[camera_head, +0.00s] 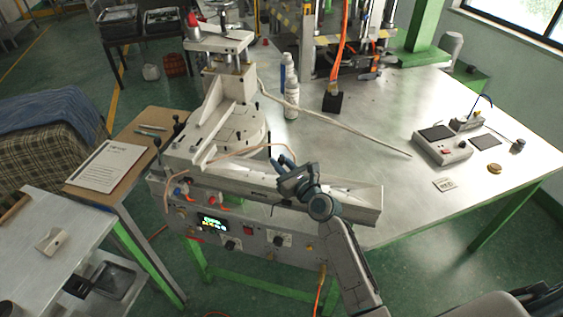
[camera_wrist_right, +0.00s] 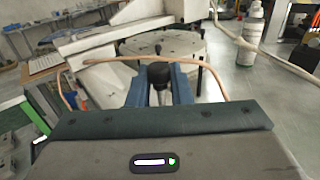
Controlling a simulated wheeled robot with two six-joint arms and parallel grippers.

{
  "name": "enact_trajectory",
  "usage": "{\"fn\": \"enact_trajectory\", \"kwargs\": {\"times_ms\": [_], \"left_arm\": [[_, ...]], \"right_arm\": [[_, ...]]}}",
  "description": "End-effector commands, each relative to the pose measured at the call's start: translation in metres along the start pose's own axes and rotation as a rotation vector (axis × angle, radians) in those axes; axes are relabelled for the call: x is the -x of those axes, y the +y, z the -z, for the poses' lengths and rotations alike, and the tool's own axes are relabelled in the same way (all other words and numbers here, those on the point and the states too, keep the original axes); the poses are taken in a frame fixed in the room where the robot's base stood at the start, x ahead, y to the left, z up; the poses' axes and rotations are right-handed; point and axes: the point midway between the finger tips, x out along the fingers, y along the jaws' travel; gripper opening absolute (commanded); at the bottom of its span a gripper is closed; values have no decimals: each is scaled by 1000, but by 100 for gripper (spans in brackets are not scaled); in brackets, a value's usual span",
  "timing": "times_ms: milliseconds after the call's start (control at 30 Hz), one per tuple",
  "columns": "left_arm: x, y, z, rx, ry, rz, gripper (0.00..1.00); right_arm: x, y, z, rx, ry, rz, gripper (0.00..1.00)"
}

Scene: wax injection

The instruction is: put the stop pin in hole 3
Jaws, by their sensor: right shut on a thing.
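My right gripper (camera_head: 284,160) is above the front edge of the wax machine, beside its round plate (camera_head: 232,132). In the right wrist view its blue fingers (camera_wrist_right: 159,88) are shut on the stop pin (camera_wrist_right: 158,73), which has a black knob and a pale metal shaft. The fingers hide part of the pin, and in the head view I cannot make it out. The round plate (camera_wrist_right: 185,44) lies beyond the fingers, with small dark holes in its top. I cannot read any hole number. My left gripper is not in view.
A black-knobbed pin (camera_head: 257,106) stands at the plate. A white bottle (camera_head: 291,97) stands behind.

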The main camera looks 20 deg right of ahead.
Motion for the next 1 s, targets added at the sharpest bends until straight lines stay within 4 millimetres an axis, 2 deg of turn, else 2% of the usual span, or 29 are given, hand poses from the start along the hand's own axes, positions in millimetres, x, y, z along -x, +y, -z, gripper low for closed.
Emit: {"fn": "enact_trajectory", "kwargs": {"times_ms": [1000], "left_arm": [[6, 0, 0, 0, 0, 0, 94]], "right_arm": [[0, 0, 0, -1, 0, 6, 0]]}}
